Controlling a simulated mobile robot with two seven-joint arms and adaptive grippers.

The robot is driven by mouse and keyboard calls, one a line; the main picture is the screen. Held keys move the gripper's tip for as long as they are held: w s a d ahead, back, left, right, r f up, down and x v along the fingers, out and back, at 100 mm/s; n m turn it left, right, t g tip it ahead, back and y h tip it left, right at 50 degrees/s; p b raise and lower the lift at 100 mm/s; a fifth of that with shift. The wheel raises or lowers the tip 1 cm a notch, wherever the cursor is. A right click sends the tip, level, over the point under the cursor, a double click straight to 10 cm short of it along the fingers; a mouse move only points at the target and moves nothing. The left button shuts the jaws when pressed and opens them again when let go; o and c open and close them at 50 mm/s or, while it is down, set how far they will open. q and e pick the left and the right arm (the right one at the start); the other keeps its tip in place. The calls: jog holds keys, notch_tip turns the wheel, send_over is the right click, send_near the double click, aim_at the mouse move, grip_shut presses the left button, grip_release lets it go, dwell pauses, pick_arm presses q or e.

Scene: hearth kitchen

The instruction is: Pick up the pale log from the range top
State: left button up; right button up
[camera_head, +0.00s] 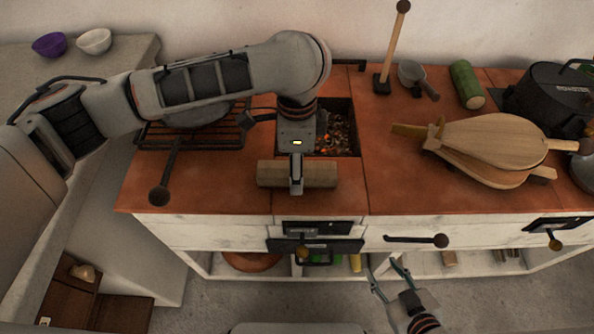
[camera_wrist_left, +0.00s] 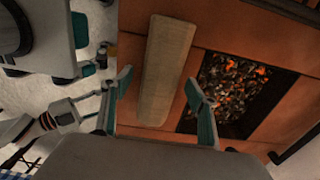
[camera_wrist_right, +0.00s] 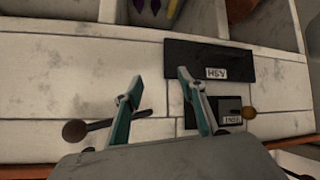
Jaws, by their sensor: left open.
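The pale log (camera_head: 325,174) lies on the terracotta range top (camera_head: 230,190), near its front edge and just in front of the fire opening. My left gripper (camera_head: 296,186) is over the middle of the log, pointing down, and hides part of it. In the left wrist view the log (camera_wrist_left: 167,60) shows between the two spread fingers (camera_wrist_left: 158,80), with a gap on each side; I cannot tell how far down they reach. My right gripper (camera_head: 388,277) is open and empty, low in front of the range; its fingers (camera_wrist_right: 157,85) also show in the right wrist view.
The fire opening with glowing embers (camera_head: 338,130) is right behind the log. A grate with a pan (camera_head: 195,115) is on the left. Wooden bellows (camera_head: 490,142), a small grey saucepan (camera_head: 412,75), a green roll (camera_head: 466,84) and a black pot (camera_head: 550,95) stand on the right.

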pick_arm(q)
jog(key=shift+f, duration=0.45)
jog(key=shift+r, duration=0.15)
jog(key=c, duration=1.4)
pick_arm(e)
jog(key=shift+w+a+r, duration=0.2)
jog(key=shift+w+r, duration=0.25)
jog(key=shift+w, duration=0.1)
